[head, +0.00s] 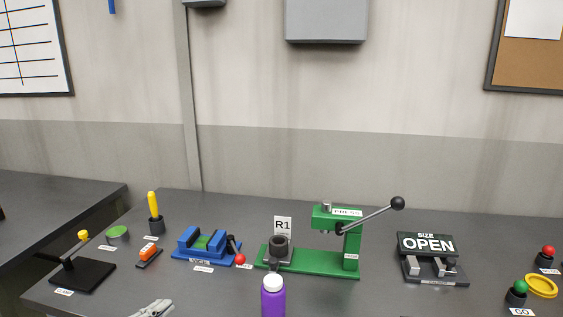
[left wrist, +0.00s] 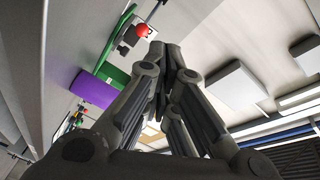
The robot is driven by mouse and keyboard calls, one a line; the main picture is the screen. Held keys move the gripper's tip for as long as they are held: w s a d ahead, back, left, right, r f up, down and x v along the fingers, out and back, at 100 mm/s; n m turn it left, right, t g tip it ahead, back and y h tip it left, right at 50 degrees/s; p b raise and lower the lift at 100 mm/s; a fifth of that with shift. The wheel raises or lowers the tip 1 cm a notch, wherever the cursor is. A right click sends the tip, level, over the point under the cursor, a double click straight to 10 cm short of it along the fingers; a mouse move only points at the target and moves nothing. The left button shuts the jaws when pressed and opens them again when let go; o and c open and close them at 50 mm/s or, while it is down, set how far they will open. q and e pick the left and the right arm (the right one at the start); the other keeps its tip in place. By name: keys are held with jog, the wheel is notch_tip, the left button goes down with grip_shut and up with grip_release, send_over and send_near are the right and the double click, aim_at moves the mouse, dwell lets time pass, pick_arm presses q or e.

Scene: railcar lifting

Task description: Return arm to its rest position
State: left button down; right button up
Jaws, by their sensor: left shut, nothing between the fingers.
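My left gripper (head: 152,308) shows only in part, at the bottom edge of the head view, left of the middle. In the left wrist view its fingers (left wrist: 165,50) are closed together, with nothing between them. It is apart from the bench's fixtures. My right gripper is in neither view. A purple bottle (head: 273,298) with a white cap stands at the bottom middle of the head view; it also shows in the left wrist view (left wrist: 92,88).
A green press (head: 352,245) with a lever stands mid-bench, beside a dark cup-shaped part (head: 279,245) by the R1 sign. Left are a blue vise (head: 205,243) and a black stand (head: 82,275). Right are an OPEN sign (head: 428,243) and a green button (head: 517,290).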

pick_arm(q)
jog(key=s+d+f+n+g+y, duration=0.2)
jog(key=s+f+n+g+y, duration=0.15)
jog(key=s+f+n, duration=0.3)
jog(key=s+d+f+n+g+y, duration=0.2)
jog(key=s+f+n+y, duration=0.3)
jog(key=s+f+n, duration=0.15)
jog(key=s+d+f+n+g, duration=0.1)
jog(key=s+d+n+g, duration=0.15)
jog(key=s, duration=0.65)
jog(key=s+d+f+n+g, duration=0.15)
jog(key=s+g, duration=0.25)
jog(key=s, duration=0.5)
notch_tip(320, 180, down, 28)
jog(key=s+m+g+b, duration=0.1)
jog(key=g+b, duration=0.1)
jog(key=b, duration=0.1)
jog(key=s+a+f+b, duration=0.1)
jog(key=s+a+f, duration=0.1)
jog(key=s+f, duration=0.6)
jog(key=s+a+f+b, duration=0.1)
jog(key=s+f+b, duration=0.1)
jog(key=s+f, duration=0.7)
notch_tip(320, 180, down, 3)
jog(key=shift+a+r+g+h, duration=0.1)
jog(key=shift+a+g+h, duration=0.25)
jog(key=shift+a+g, duration=0.05)
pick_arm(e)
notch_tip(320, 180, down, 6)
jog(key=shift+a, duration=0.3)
